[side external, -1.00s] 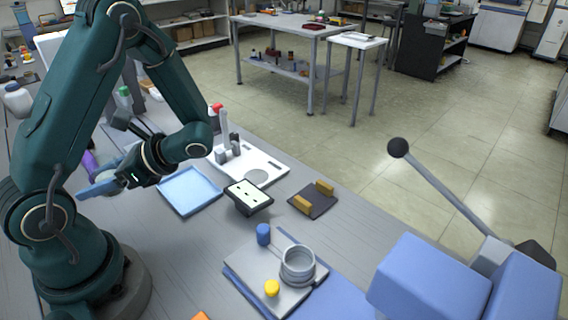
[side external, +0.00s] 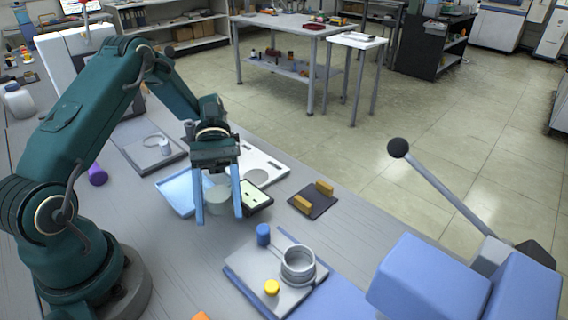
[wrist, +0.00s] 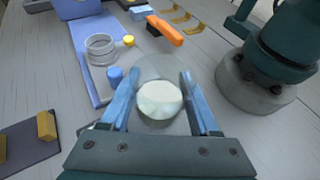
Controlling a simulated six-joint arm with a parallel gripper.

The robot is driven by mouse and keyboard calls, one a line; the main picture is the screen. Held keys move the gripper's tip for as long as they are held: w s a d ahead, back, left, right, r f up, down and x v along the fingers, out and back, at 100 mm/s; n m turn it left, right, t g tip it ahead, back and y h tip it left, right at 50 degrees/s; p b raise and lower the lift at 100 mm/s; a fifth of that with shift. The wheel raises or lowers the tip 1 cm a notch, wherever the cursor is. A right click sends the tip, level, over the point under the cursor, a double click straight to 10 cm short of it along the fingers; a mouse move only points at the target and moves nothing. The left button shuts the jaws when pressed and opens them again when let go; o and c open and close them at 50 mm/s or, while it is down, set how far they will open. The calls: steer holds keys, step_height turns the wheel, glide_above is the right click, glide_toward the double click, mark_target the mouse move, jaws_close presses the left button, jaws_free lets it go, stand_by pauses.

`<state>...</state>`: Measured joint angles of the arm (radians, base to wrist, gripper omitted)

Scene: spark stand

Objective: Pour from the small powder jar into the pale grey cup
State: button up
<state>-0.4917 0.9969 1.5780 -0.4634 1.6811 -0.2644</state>
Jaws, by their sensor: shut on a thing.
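My gripper (side external: 218,215) points down, its two blue fingers shut on the small powder jar (side external: 217,200). In the wrist view the translucent jar (wrist: 160,101) sits between the fingertips, with pale material inside. It looks roughly upright and is held in front of the light blue tray and the small display device. The pale grey cup (side external: 298,262), round and open-topped, stands on a grey plate (side external: 262,283) at the lower middle, apart from the jar. The cup (wrist: 101,48) also shows beyond the left finger in the wrist view.
A blue knob (side external: 263,234) and a yellow knob (side external: 271,287) stand beside the cup. The light blue tray (side external: 172,188) and display device (side external: 259,198) lie behind the gripper. A dark plate with yellow blocks (side external: 314,203) is to the right. A black-knobbed lever (side external: 440,187) rises at right.

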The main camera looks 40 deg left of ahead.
steer(key=w+d+n+t, duration=0.1)
steer(key=d, duration=0.1)
steer(key=w+d+r+n+t+h, duration=0.1)
steer(key=w+d, duration=0.1)
steer(key=w+d+r+n+t, duration=0.1)
steer(key=d+t, duration=0.1)
steer(key=d, duration=0.1)
steer(key=shift+w+r+n+h, duration=0.1)
steer(key=shift+w+n+h, duration=0.1)
steer(key=shift+n+h, duration=0.2)
steer(key=shift+w+d+r+n+t, duration=0.1)
steer(key=shift+w+d+n+t, duration=0.15)
steer(key=shift+d+n+t, duration=0.05)
steer(key=shift+d, duration=0.15)
steer(key=shift+s+d+y, duration=0.1)
steer(key=shift+d+y, duration=0.25)
steer(key=shift+y, duration=0.45)
steer(key=shift+s+d+f+t+y, duration=0.15)
steer(key=shift+d+f+y, duration=0.15)
steer(key=shift+y, duration=0.2)
steer(key=shift+d+f+t+y, duration=0.15)
steer(key=shift+d+f+y, duration=0.05)
steer(key=shift+f+y, duration=0.25)
steer(key=shift+s+d+y, duration=0.1)
steer(key=shift+d+y, duration=0.45)
steer(key=shift+y, duration=0.4)
steer(key=shift+d+r+t+y, duration=0.45)
steer(key=shift+r+y, duration=0.25)
steer(key=shift+y, duration=0.8)
